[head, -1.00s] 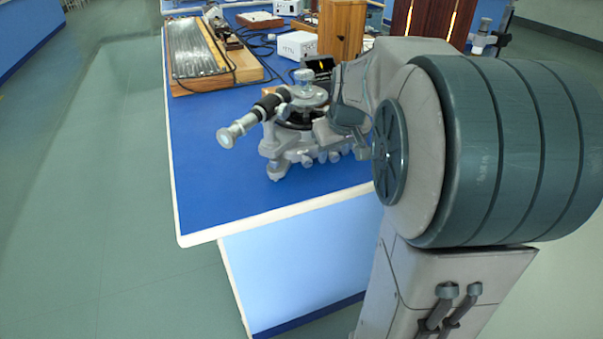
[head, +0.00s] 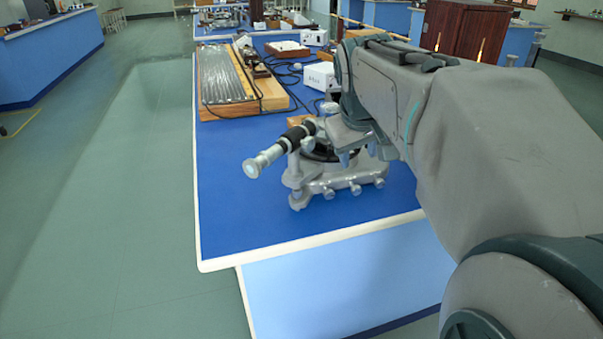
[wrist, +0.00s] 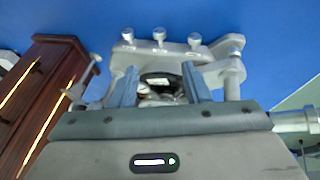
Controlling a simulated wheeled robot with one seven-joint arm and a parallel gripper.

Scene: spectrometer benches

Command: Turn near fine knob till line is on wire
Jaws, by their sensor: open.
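The spectrometer (head: 318,184) is a grey metal instrument near the front of the blue bench. Its telescope (head: 296,136) has a black middle and points toward the lower left, ending in a silver eyepiece (head: 256,164). Several small silver knobs (head: 355,190) stick out along its base; they also show at the top of the wrist view (wrist: 159,34). I cannot tell which knob is the near fine one. No line or wire is visible. My gripper (wrist: 160,84) is open, its two fingers apart above the spectrometer, with a dark round part between them. My arm hides the instrument's upper right.
A ridged silver panel on a wooden base (head: 228,80) lies at the bench's back left. A white box (head: 320,76) and a dark wooden cabinet (head: 465,32) stand behind. Bare blue bench top (head: 235,225) lies left of the spectrometer, and open floor (head: 120,210) beyond it.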

